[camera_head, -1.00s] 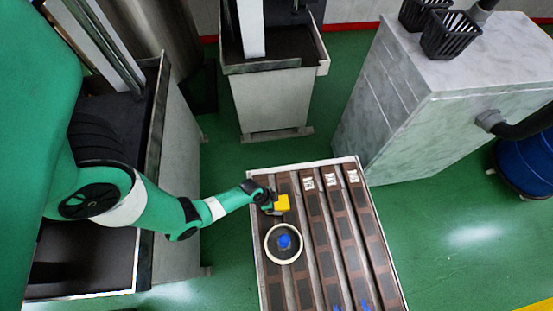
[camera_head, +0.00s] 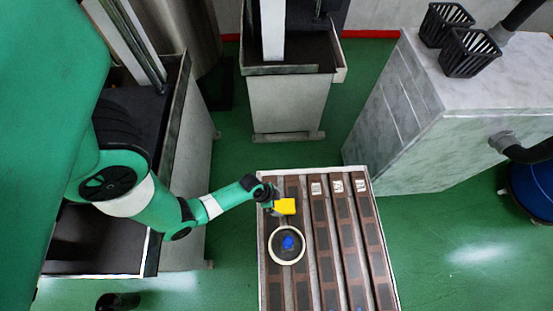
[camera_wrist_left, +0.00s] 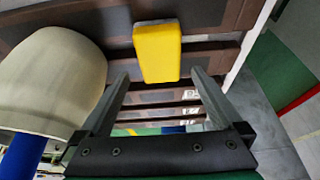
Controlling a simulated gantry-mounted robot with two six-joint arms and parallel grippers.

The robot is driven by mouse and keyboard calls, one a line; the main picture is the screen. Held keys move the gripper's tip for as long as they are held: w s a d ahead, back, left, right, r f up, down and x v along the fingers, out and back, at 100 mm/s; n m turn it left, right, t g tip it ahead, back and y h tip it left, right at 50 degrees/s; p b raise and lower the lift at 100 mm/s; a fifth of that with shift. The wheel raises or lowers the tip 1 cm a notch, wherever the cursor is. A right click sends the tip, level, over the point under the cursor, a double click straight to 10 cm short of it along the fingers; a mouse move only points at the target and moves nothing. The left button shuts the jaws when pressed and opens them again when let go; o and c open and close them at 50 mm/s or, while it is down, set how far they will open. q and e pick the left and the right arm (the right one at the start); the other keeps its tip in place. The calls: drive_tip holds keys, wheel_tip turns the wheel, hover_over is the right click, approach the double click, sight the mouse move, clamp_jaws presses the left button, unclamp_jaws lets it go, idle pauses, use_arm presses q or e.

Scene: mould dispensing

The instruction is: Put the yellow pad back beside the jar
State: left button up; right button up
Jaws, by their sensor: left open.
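The yellow pad (camera_head: 285,206) is on the slatted table near its far left corner. The jar (camera_head: 287,246), round with a pale rim, stands just nearer on the same table, with something blue at its middle. My left gripper (camera_head: 271,197) is at the pad's left side. In the left wrist view the pad (camera_wrist_left: 157,50) shows just ahead of the open fingers, its near end between the fingertips. I cannot tell whether they touch it. The pale jar (camera_wrist_left: 55,80) is at the left there, clear of the fingers. My right gripper is not in view.
The table (camera_head: 262,290) has long brown strips with dark patches, and white labels (camera_head: 337,187) at the far end. A marble-look cabinet (camera_head: 440,110) with black baskets (camera_head: 470,55) stands at the back right. Green floor surrounds the table.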

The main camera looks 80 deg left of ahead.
use_arm(q)
drive_tip(key=p+v, duration=0.3)
drive_tip(key=v, duration=0.3)
